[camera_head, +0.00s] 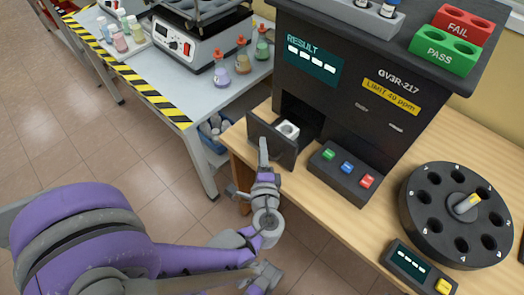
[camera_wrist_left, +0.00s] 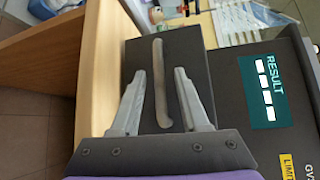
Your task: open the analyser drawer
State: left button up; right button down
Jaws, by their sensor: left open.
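The dark analyser (camera_head: 345,95) stands on the wooden table. Its drawer (camera_head: 268,141) is partly out at the lower left, with a white holder (camera_head: 288,130) visible inside. In the left wrist view, the dark drawer front (camera_wrist_left: 205,85) carries a grey bar handle (camera_wrist_left: 160,84). My left gripper (camera_head: 250,168) is at the drawer front. The left wrist view shows my left gripper (camera_wrist_left: 158,74) open, with one finger on each side of the handle and gaps between. Whether it touches the front is unclear. My right gripper is not in view.
A button box (camera_head: 343,172) stands beside the drawer. A round black carousel (camera_head: 455,215) and a small display unit (camera_head: 420,268) are at the right. A side table (camera_head: 185,85) with bottles is at the left. Floor is clear before the drawer.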

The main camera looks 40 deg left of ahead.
pick_arm(q)
jog(key=shift+d, duration=0.1)
jog(key=p+v, duration=0.1)
jog(key=v, duration=0.9)
jog(key=shift+s+d, duration=0.2)
jog(key=shift+s, duration=0.1)
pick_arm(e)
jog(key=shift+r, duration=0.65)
pick_arm(q)
notch_tip(320, 180, down, 9)
jog(key=s+n+g+h, duration=0.2)
jog(key=n+g+h, duration=0.4)
jog(key=n+g, duration=0.15)
jog(key=w+d+r+n+h+p, duration=0.1)
jog(key=r+n+h+p, duration=0.1)
jog(key=r+p, duration=0.5)
jog(key=w+d+r+n+h+p, duration=0.1)
jog(key=d+r+n+h+p, duration=0.1)
jog(key=r+p, duration=0.5)
notch_tip(320, 180, up, 5)
jog(key=shift+f+h+p, duration=0.1)
jog(key=shift+h+p, duration=0.25)
jog(key=shift+h, duration=0.05)
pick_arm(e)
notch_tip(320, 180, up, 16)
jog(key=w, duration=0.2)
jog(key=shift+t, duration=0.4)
